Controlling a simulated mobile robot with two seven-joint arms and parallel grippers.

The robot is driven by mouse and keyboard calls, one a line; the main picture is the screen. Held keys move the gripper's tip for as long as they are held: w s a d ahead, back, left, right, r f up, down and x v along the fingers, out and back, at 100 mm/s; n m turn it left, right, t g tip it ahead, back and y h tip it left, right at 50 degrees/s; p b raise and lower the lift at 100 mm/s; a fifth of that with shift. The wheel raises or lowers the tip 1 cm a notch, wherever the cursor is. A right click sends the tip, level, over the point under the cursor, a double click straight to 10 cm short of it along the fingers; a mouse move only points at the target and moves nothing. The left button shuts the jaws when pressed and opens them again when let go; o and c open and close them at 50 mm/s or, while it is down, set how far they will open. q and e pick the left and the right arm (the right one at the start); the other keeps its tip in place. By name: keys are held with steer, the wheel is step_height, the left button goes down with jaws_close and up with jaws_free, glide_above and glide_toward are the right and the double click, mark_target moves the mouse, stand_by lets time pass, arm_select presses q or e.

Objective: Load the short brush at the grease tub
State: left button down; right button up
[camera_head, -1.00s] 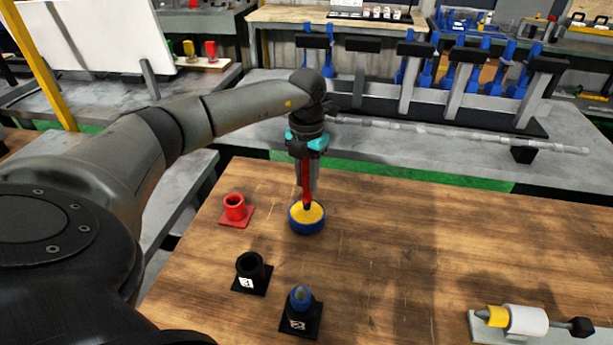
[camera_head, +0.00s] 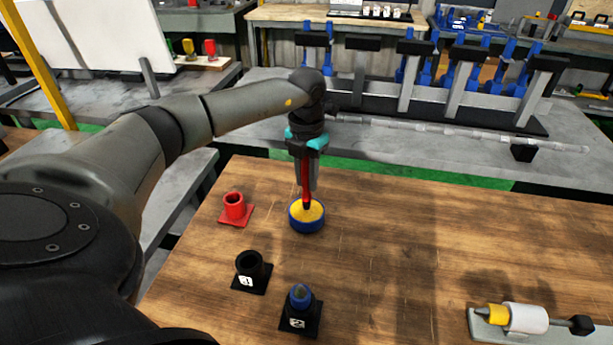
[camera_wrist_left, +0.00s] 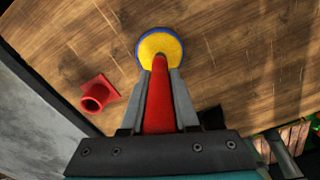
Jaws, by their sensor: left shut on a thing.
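My left gripper (camera_head: 306,172) points down over the wooden table and is shut on the red short brush (camera_head: 306,188). The brush also shows between the two fingers in the left wrist view (camera_wrist_left: 159,98). Its dark tip is at the yellow grease in the blue-rimmed grease tub (camera_head: 306,225). The tub shows beyond the brush tip in the left wrist view (camera_wrist_left: 142,58). I cannot tell how deep the tip sits in the grease. My right gripper is in neither view.
A red holder (camera_head: 235,210) stands empty left of the tub. A black holder (camera_head: 250,270) and another holding a blue item (camera_head: 300,298) stand in front. A white cylinder on a stand (camera_head: 526,318) is at the lower right. The table's middle right is clear.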

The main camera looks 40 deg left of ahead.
arm_select(q)
steer(key=shift+f, duration=0.4)
steer(key=shift+s+f, duration=0.1)
stand_by(1.2)
step_height(320, 180, up, 7)
steer(key=p, duration=0.6)
stand_by(0.7)
